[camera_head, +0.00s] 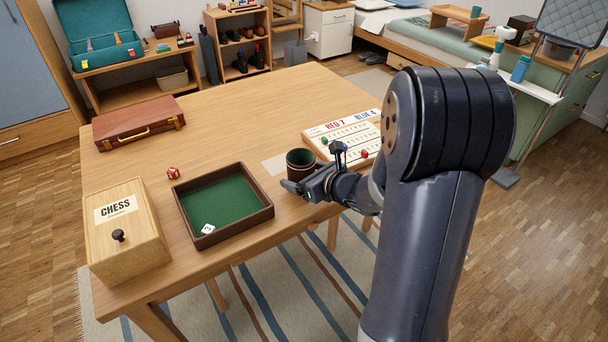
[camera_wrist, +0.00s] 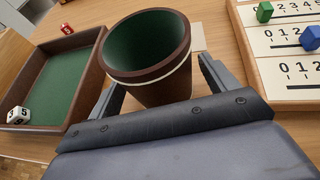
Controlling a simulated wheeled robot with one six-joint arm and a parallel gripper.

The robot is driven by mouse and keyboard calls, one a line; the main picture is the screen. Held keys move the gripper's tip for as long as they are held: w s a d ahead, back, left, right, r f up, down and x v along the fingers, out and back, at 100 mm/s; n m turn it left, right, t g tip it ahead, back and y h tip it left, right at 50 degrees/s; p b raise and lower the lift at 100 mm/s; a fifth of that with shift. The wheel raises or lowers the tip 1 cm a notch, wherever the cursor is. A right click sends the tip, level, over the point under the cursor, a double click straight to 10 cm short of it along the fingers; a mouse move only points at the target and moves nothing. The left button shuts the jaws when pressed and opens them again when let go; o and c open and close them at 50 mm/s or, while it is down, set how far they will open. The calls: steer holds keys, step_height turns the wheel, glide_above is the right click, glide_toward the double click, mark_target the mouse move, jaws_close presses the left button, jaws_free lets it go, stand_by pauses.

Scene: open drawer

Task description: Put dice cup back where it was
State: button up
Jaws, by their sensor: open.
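The dice cup (camera_head: 300,163) is brown with a green lining and a pale band below its rim. It stands upright on the table, right of the dice tray. My gripper (camera_head: 287,188) is at the cup, low over the table. In the wrist view the dice cup (camera_wrist: 148,58) stands between the two open fingers (camera_wrist: 158,85), its mouth facing up. The lower part of the cup is hidden behind the gripper. I cannot tell whether either finger touches it. A pale rectangular patch (camera_head: 274,166) lies on the table just left of the cup; it also shows behind the cup in the wrist view (camera_wrist: 198,38).
A green-lined tray (camera_head: 180,205) holds a white die (camera_head: 208,229). A red die (camera_head: 173,173) lies behind it. The scoreboard (camera_head: 312,137) with pegs is close right of the cup. A chess box (camera_head: 148,252) and brown case (camera_head: 139,123) stand left. The table's back middle is clear.

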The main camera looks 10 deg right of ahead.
steer(key=shift+r, duration=0.1)
steer(key=shift+r+p, duration=0.2)
steer(key=shift+p, duration=0.15)
steer(key=p+v, duration=0.2)
steer(key=v, duration=1)
